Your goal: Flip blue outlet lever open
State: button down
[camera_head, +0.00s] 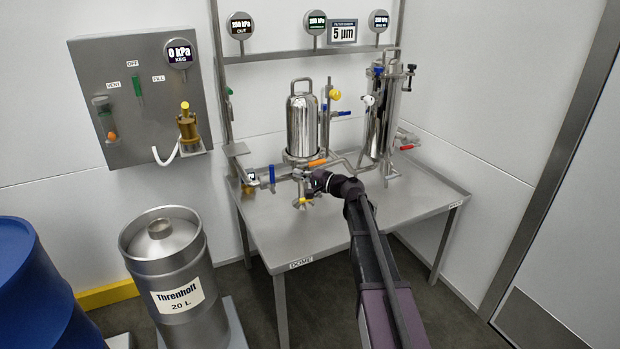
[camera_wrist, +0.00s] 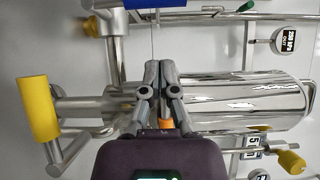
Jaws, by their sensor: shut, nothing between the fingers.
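A blue lever (camera_head: 271,174) hangs down from the pipe at the left of the domed steel vessel (camera_head: 303,125). A blue handle (camera_wrist: 135,4), apparently the same one, is cut off by the top edge of the wrist view. A second blue lever (camera_head: 342,113) sits higher, right of the vessel; I cannot tell from labels which is the outlet. My gripper (camera_head: 312,182) is in front of the piping below the vessel, right of the lower blue lever and apart from it. In the wrist view my gripper (camera_wrist: 161,66) has its fingers together, empty.
An orange lever (camera_head: 317,162) is close to my gripper, partly hidden behind the fingers in the wrist view. A yellow handle (camera_head: 303,201) is just below. A second steel vessel (camera_head: 381,115) stands to the right. The table front (camera_head: 330,235) is clear. A keg (camera_head: 172,270) stands at the left.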

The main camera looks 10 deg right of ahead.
jog(key=shift+w+a, duration=0.2)
jog(key=shift+a, duration=1.1)
jog(key=shift+w+a, duration=0.15)
jog(key=shift+a, duration=1.15)
jog(key=shift+d+r, duration=0.1)
jog(key=shift+d, duration=0.05)
jog(key=shift+p, duration=0.3)
